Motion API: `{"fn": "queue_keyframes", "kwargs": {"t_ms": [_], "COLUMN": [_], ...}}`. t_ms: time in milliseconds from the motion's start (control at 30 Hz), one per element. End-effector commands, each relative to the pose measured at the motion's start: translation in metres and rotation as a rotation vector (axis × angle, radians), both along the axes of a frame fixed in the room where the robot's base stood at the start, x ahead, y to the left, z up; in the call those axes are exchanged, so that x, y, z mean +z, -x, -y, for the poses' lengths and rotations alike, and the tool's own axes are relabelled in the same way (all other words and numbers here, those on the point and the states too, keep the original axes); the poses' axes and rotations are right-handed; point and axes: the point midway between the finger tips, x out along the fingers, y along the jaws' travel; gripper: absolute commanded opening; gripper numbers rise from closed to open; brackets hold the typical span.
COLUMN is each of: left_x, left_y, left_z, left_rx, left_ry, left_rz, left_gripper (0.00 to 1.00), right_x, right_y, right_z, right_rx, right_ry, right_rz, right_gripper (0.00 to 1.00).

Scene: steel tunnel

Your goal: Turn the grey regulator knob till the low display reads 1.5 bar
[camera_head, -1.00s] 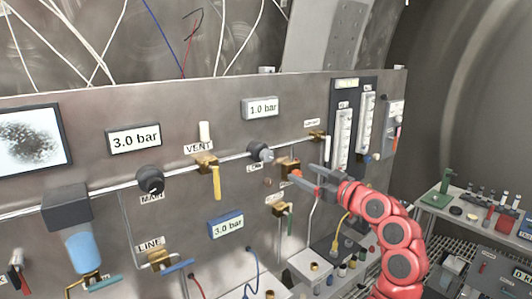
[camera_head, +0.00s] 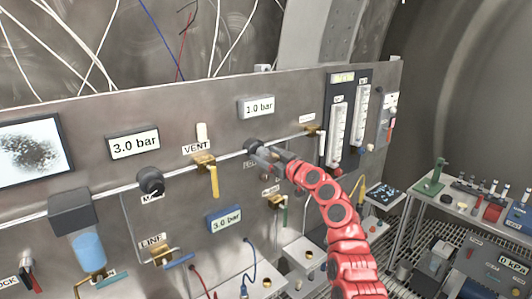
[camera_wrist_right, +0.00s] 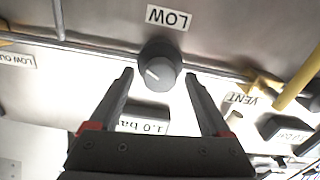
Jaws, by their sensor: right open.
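The grey regulator knob (camera_head: 254,147) sits on the pipe of the steel panel, below the low display (camera_head: 256,107), which reads 1.0 bar. In the right wrist view the knob (camera_wrist_right: 158,68) is under an upside-down LOW label (camera_wrist_right: 169,17), with a white pointer mark on its face. My right gripper (camera_head: 267,158) is at the knob in the head view. In the wrist view its two open fingers (camera_wrist_right: 158,85) point at the knob, one on each side, with gaps to it. My left gripper is out of view.
A MAIN knob (camera_head: 150,180) and a 3.0 bar display (camera_head: 134,143) are to the left. The yellow VENT lever (camera_head: 214,180) hangs close left of the knob. A blue display (camera_head: 224,219) is below. Flow meters (camera_head: 345,125) stand to the right.

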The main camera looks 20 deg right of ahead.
Motion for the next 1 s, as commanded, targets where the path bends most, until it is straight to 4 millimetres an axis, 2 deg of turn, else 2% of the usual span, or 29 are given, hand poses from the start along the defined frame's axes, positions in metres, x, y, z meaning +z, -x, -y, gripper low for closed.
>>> {"fn": "queue_keyframes", "kwargs": {"t_ms": [400,833,867,1000], "left_x": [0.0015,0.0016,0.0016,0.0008], "left_y": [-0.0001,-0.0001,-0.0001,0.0], "left_z": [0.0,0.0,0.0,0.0], "left_rx": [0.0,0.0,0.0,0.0], "left_ry": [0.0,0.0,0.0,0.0], "left_rz": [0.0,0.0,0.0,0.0], "left_gripper": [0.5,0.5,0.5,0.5], "right_x": [-0.0012,-0.0012,-0.0012,-0.0015], "right_y": [-0.0044,-0.0043,-0.0043,-0.0043], "right_z": [-0.0016,-0.0016,-0.0016,-0.0016], "right_rx": [0.0,0.0,0.0,0.0], "right_ry": [0.0,-0.001,-0.001,-0.004], "right_rz": [-0.003,-0.003,-0.003,-0.004], "right_gripper": [0.81,0.04,0.0,0.0]}}
